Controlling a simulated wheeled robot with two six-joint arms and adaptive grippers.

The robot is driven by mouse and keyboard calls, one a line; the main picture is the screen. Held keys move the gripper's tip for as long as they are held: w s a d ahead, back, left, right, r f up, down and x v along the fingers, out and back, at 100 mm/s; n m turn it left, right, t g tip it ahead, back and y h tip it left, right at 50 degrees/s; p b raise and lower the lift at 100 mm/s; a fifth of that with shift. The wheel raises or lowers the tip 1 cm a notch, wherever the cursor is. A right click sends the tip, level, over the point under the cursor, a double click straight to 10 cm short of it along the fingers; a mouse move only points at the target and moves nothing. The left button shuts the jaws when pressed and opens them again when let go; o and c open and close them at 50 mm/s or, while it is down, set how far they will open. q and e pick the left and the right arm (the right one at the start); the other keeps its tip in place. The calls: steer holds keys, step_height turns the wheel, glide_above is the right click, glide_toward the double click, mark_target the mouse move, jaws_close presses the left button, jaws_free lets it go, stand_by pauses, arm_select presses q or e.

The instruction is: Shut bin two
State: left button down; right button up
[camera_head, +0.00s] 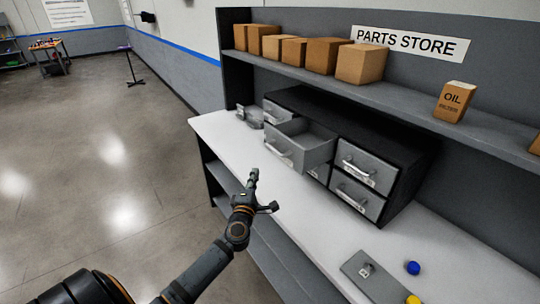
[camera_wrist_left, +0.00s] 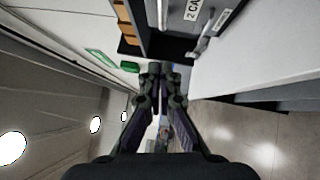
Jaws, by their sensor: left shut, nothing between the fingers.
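A dark cabinet of grey drawers (camera_head: 408,187) stands on the white counter. Its upper middle drawer (camera_head: 305,148) is pulled well out, with its inside showing and a pale handle on its front. My right gripper is out of view.
A grey box-like piece (camera_head: 250,116) sticks out at the cabinet's left end. The right drawers (camera_head: 367,168) look shut. A shelf above holds cardboard boxes (camera_head: 360,62). A grey plate (camera_head: 373,279) and a blue ball (camera_head: 413,268) lie at the counter's front right.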

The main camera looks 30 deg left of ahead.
arm_select(q)
steer(key=w+a+r, duration=0.1)
steer(key=w, duration=0.9)
steer(key=shift+w+a+r+p, duration=0.15)
steer(key=shift+w+a+p, duration=0.05)
steer(key=shift+p, duration=0.15)
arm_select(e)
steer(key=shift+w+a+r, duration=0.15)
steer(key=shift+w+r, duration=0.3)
arm_select(q)
steer(key=shift+s, duration=0.1)
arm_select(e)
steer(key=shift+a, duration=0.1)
